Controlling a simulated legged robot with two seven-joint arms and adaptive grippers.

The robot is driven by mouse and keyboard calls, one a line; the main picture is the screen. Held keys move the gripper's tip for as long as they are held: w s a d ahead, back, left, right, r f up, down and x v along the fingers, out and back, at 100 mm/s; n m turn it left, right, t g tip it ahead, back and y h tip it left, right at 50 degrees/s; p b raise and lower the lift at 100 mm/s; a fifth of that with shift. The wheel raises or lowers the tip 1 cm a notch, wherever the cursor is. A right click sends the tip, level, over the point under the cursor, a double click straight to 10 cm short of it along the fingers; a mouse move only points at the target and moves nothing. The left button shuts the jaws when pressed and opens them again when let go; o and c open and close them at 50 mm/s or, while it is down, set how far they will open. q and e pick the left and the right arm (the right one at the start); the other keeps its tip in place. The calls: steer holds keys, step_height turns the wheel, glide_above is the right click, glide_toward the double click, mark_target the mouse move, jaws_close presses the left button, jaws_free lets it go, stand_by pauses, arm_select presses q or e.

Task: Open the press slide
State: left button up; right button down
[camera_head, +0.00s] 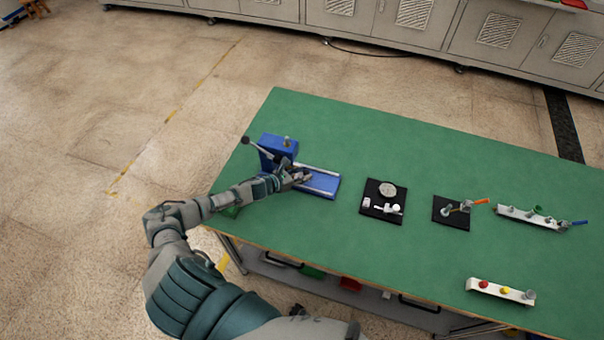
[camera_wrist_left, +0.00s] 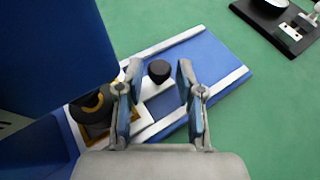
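The blue press (camera_head: 278,148) stands at the left end of the green table. Its flat base (camera_head: 323,186) extends to the right between two pale rails, and it also shows in the left wrist view (camera_wrist_left: 213,62). A black round knob (camera_wrist_left: 159,71) sits on the slide between the rails. My left gripper (camera_head: 298,177) is over the press base; in the left wrist view its two fingers (camera_wrist_left: 160,85) are apart, with the knob in the gap between them and space on both sides. My right gripper is not in view.
A black lever (camera_head: 247,141) sticks out at the press's left. On the green table (camera_head: 400,150) are a black plate with a dial (camera_head: 383,199), a small black plate with an orange-handled part (camera_head: 452,211), a white valve bar (camera_head: 530,217) and a button bar (camera_head: 500,291).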

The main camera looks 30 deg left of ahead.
arm_select(q)
steer(key=shift+a, duration=0.1)
jaws_close()
steer(key=d, duration=0.2)
steer(key=w+d, duration=0.1)
steer(key=d, duration=0.2)
steer(key=w+d+p, duration=0.1)
steer(key=d, duration=0.2)
jaws_free()
steer(key=shift+a, duration=0.15)
steer(key=v, duration=1.2)
